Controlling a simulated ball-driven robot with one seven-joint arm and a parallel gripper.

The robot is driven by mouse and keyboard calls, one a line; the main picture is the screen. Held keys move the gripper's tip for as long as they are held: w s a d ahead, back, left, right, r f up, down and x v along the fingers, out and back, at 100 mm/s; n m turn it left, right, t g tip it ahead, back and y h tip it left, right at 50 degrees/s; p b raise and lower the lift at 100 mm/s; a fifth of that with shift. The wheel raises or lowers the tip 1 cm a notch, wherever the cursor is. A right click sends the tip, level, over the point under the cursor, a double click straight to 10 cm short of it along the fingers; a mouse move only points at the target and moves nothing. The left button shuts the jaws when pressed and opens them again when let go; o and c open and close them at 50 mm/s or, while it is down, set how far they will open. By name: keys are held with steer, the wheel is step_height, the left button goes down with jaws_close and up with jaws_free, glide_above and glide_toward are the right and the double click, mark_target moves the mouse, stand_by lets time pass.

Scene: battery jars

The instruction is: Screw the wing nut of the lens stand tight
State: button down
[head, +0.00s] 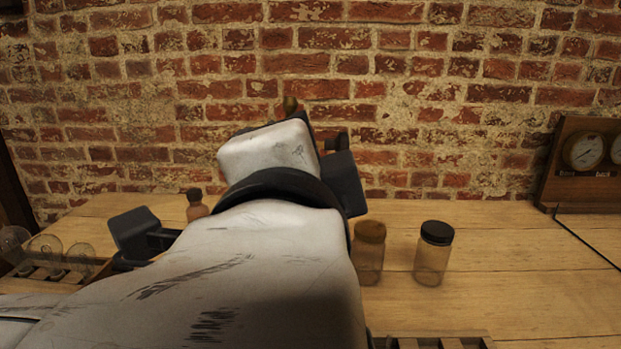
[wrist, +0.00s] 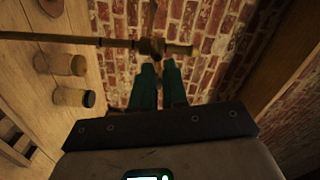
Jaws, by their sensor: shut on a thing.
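The lens stand's brass rod (wrist: 100,41) runs across the upper part of the wrist view, from the table side on the left to its end on the right. The wing nut (wrist: 152,47) sits on a small clamp near that end. My gripper (wrist: 158,67) has its two teal fingers at the nut, with their tips shut on it. The fingers and clamp overlap, so the nut's wings and thread are hard to make out. The lens is not clearly visible.
A brown-lidded jar (head: 369,250) and a black-lidded jar (head: 434,252) stand right of my arm. A gauge board (head: 570,165) stands far right. The brick wall is close behind.

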steer(key=shift+f+m+b, duration=0.25)
steer(key=shift+m+b, duration=0.9)
steer(key=shift+m, duration=0.45)
steer(key=c, duration=1.2)
jaws_free()
steer(key=shift+c, duration=0.2)
